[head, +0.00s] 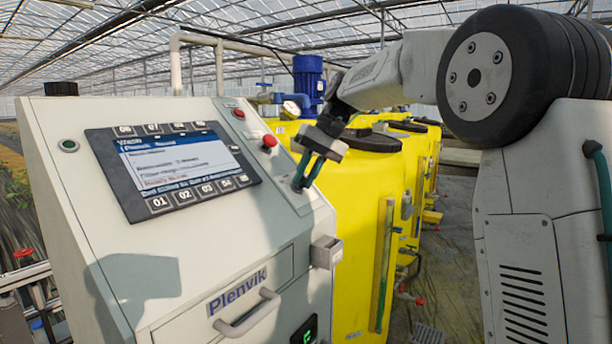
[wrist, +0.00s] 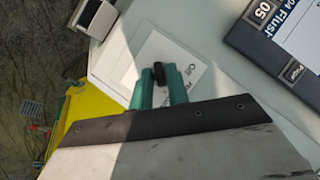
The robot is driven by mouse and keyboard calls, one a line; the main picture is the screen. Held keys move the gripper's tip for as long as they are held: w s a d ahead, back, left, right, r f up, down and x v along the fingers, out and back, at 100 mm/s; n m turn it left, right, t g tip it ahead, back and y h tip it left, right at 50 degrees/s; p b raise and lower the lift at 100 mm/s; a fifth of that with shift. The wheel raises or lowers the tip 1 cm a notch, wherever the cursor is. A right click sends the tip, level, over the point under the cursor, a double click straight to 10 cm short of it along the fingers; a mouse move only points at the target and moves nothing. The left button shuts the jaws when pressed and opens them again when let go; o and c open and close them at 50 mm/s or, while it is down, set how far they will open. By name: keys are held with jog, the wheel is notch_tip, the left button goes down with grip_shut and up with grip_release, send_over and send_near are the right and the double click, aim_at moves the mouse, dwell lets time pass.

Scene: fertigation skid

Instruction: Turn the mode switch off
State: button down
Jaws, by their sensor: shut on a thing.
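The mode switch (wrist: 159,73) is a small black knob on a white label plate (wrist: 190,88) in the wrist view. My gripper (wrist: 158,75) has its two green fingers closed around the knob, one on each side. In the head view my gripper (head: 305,174) reaches down to the right part of the sloped panel of the grey cabinet (head: 250,225). There the fingers hide the switch.
A display with keys (head: 175,168) sits left of my gripper. Red buttons (head: 269,141) are above the gripper on the panel. A grey box (head: 326,252) juts from the cabinet's right edge. Yellow tanks (head: 350,200) stand close behind.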

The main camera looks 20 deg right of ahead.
jog(key=shift+n, duration=0.3)
jog(key=shift+a+n+h, duration=0.25)
jog(key=shift+n+h, duration=0.75)
jog(key=shift+n, duration=0.2)
jog(key=n+h, duration=0.1)
jog(key=n, duration=0.1)
jog(key=n+t+h, duration=0.1)
jog(key=shift+s+a+n, duration=0.15)
jog(key=shift+n, duration=0.25)
jog(key=n+t+h, duration=0.2)
jog(key=n, duration=0.1)
jog(key=shift+s+a+n, duration=0.15)
jog(key=shift+n, duration=0.15)
jog(key=n+t, duration=0.1)
jog(key=n, duration=0.1)
jog(key=n+t+h, duration=0.1)
jog(key=n, duration=0.1)
jog(key=shift+s+a+f, duration=0.1)
jog(key=shift+s, duration=0.1)
jog(key=shift+t, duration=0.3)
jog(key=c, duration=1.5)
grip_release()
jog(key=shift+c, duration=0.2)
